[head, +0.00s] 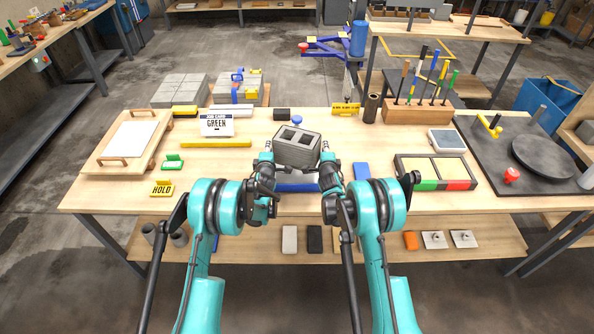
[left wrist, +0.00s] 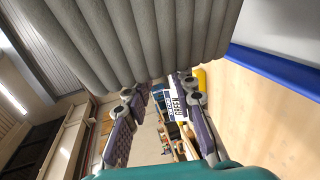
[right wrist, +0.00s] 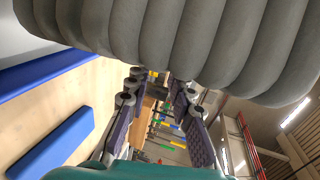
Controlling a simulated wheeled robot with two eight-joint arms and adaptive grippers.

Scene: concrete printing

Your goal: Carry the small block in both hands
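The small block (head: 296,153) is grey, ribbed concrete with two square openings in its top. In the head view it sits slightly tilted between my two hands and appears to be above the table, though the gap is hard to judge. My left gripper (head: 265,160) is at its left side and my right gripper (head: 327,160) at its right side. The block's ribbed wall fills the top of the left wrist view (left wrist: 140,40) and the right wrist view (right wrist: 190,35). Both grippers' fingers are spread, with background visible between them. The exact contact with the block is hidden.
The wooden table (head: 230,170) has a blue bar (head: 298,187) below the block and a blue piece (head: 361,171) to the right. Bare wood lies left of the hands.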

